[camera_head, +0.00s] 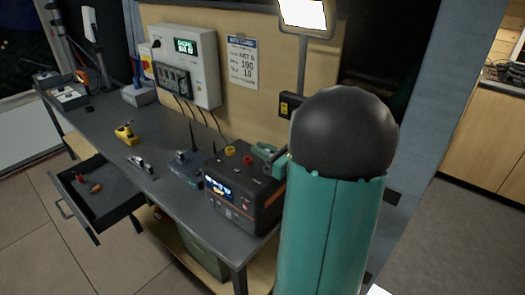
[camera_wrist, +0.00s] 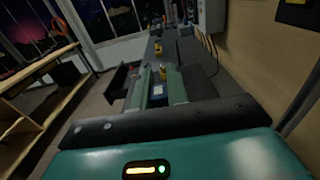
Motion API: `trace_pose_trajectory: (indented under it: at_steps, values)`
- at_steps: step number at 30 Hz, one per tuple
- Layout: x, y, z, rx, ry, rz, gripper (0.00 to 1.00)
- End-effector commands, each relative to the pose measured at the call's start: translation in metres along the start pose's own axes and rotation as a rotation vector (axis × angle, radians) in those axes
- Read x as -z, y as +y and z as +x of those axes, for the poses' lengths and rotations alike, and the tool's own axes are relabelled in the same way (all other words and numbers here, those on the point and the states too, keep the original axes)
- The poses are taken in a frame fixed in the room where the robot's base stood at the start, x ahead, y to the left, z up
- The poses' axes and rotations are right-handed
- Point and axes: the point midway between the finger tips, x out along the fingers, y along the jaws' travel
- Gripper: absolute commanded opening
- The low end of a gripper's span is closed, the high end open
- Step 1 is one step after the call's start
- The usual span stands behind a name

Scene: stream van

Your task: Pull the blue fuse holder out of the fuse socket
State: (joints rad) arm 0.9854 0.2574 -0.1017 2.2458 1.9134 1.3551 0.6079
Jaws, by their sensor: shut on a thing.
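My gripper (camera_wrist: 158,84) shows in the wrist view with its two green fingers apart and a small pale bluish piece between them. This piece (camera_wrist: 158,91) looks like the blue fuse holder, but it is small and blurred. In the head view my gripper (camera_head: 272,157) is largely hidden behind my large teal and black arm link, close above the right end of a black and orange power unit (camera_head: 240,205). I cannot make out the fuse socket or whether the holder is still seated in it.
The power unit has a yellow knob (camera_head: 230,150) and a red knob (camera_head: 247,160) on top. A dark router (camera_head: 187,168) and a yellow tool (camera_head: 126,134) stand on the bench (camera_head: 105,118). An open drawer (camera_head: 98,197) juts out in front. A white panel box (camera_head: 190,60) hangs behind.

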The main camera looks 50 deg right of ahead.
Motion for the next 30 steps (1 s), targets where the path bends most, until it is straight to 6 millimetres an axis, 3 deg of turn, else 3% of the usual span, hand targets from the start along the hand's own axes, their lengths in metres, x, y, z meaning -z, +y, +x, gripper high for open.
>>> trace_pose_trajectory:
  at_steps: [8, 22, 30]
  values:
    - [-0.003, 0.000, 0.000, 0.000, 0.000, -0.001, 0.00]
    - [-0.028, 0.000, 0.000, -0.001, -0.001, -0.002, 0.00]
    - [-0.030, 0.000, 0.000, -0.001, 0.000, 0.000, 0.00]
